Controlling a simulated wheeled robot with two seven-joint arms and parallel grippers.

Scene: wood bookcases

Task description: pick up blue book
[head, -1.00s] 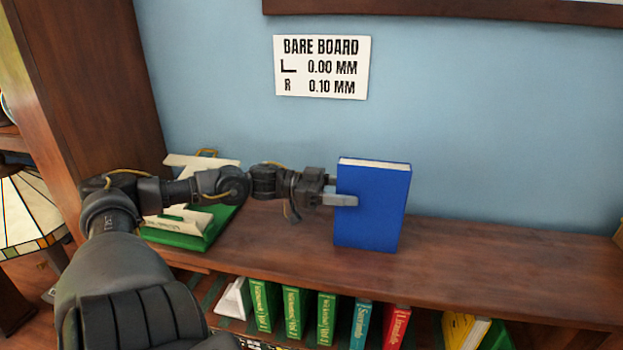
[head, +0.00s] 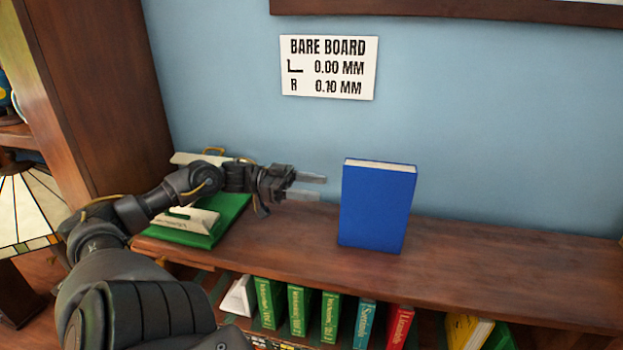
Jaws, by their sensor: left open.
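The blue book (head: 376,206) stands upright on the wooden shelf top, its cover facing me and its pale page edges showing on top. My left gripper (head: 322,187) is to the left of the book, its two fingers apart and pointing right toward it. A gap of wall and shelf shows between the fingertips and the book, and nothing is between the fingers. My right gripper is not in view.
The wooden shelf top (head: 500,268) is clear right of the book. A green item (head: 227,219) with papers lies at the left behind my arm. Several green, teal, red and yellow books stand on the shelf below. A stained-glass lamp (head: 30,212) is at far left.

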